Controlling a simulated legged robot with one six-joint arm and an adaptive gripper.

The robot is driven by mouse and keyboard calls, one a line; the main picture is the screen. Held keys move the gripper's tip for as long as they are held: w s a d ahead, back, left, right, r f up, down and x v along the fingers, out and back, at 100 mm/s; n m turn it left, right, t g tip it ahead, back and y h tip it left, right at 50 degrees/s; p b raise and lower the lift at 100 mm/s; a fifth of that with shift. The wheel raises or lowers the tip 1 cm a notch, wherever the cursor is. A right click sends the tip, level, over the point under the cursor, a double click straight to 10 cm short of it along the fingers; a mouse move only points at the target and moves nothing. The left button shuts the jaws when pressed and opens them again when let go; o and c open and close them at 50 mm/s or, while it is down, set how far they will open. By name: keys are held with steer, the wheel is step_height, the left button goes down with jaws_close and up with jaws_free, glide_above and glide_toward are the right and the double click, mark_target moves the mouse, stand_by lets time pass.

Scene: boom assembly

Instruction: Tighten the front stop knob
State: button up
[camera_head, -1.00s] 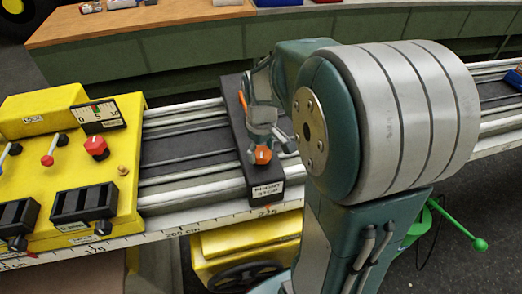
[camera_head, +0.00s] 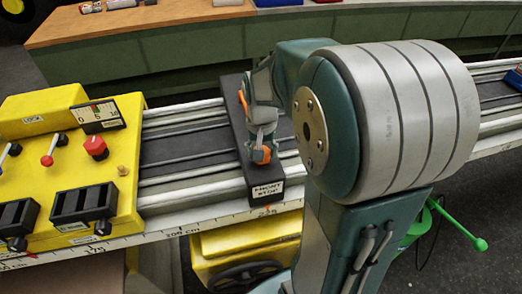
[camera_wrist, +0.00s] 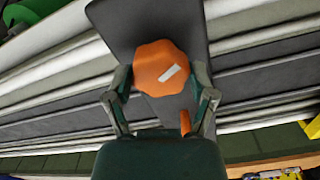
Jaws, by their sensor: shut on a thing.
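The front stop (camera_head: 252,165) is a dark block lying across the rail, with a white label (camera_head: 268,190) at its near end. Its orange knob (camera_head: 262,155) is partly hidden behind my gripper (camera_head: 263,142) in the head view. In the wrist view the orange knob (camera_wrist: 160,68) has a white mark (camera_wrist: 174,72) slanting up to the right. My gripper (camera_wrist: 161,85) is shut on the knob, with one finger on each side. An orange piece (camera_wrist: 185,122) shows near the right finger, below the knob.
A yellow control box (camera_head: 70,165) with levers, a red knob and a gauge sits on the rail to the left. A ruler strip (camera_head: 190,228) runs along the rail's near edge. A green-handled part (camera_head: 460,225) sticks out at the right. A wooden bench (camera_head: 150,20) stands behind.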

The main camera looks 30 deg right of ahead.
steer(key=m, duration=0.5)
steer(key=shift+s+f+m, duration=0.15)
steer(key=shift+m, duration=0.25)
steer(key=m, duration=1.2)
steer(key=shift+m, duration=0.3)
steer(key=m, duration=0.5)
steer(key=shift+m, duration=0.3)
steer(key=o, duration=1.1)
steer(key=shift+c, duration=0.2)
steer(key=shift+r, duration=0.25)
